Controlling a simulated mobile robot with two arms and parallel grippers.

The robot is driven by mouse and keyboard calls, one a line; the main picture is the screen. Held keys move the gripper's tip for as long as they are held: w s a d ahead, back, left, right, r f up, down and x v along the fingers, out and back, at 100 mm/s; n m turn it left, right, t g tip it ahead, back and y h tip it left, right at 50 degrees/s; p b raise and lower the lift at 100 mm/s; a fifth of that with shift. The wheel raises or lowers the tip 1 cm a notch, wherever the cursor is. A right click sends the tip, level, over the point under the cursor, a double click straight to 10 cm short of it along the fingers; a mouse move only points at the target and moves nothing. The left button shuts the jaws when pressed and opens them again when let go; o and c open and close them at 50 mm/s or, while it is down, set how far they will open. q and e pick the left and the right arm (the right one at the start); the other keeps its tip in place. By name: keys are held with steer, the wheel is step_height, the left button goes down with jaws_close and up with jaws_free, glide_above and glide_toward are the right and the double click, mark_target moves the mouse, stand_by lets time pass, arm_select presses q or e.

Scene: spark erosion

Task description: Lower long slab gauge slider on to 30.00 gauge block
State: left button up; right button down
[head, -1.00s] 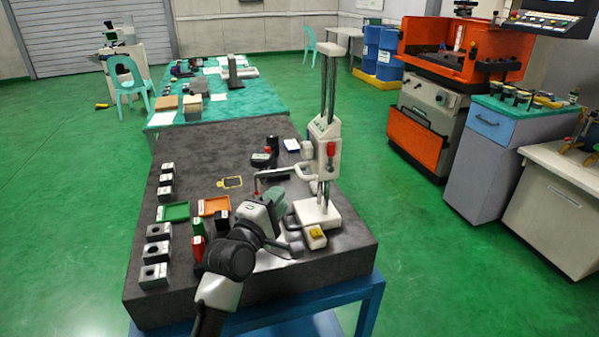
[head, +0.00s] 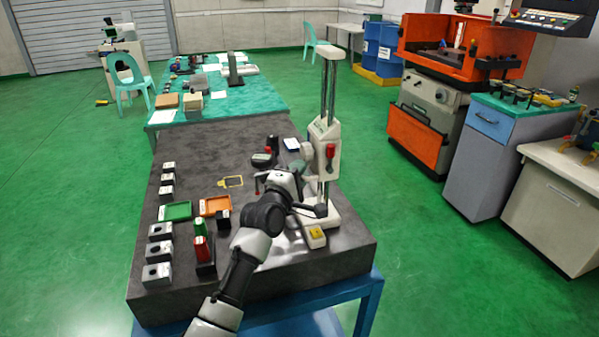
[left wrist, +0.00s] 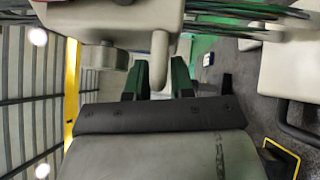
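The tall off-white gauge stands at the right of the dark slab, with its slider (head: 322,140) on twin upright columns and a red knob on its front. My left gripper (head: 303,166) is beside the slider, left of the columns, mostly hidden by its own wrist. In the left wrist view, its two green-and-black fingers (left wrist: 159,78) are apart, with an off-white peg (left wrist: 160,55) of the slider in line with the gap. I cannot tell whether they touch it. The slider body (left wrist: 110,20) fills the top there. I cannot identify the 30.00 block. My right gripper is not in view.
Several grey blocks (head: 157,273) line the slab's left edge. A green tray (head: 175,211), an orange tray (head: 214,205) and red and green upright items (head: 201,248) stand nearer my arm. A yellow-topped item (head: 317,237) is by the gauge base. The slab's far part is clear.

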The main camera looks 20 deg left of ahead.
arm_select(q)
steer(key=shift+c, duration=0.3)
jaws_close()
step_height(320, 180, down, 7)
steer(key=b, duration=0.4)
steer(key=shift+s+r, duration=0.1)
steer(key=shift+o, duration=0.3)
jaws_free()
steer(key=b+v, duration=0.1)
steer(key=v, duration=0.9)
steer(key=shift+s+a, duration=0.1)
steer(key=shift+s, duration=0.3)
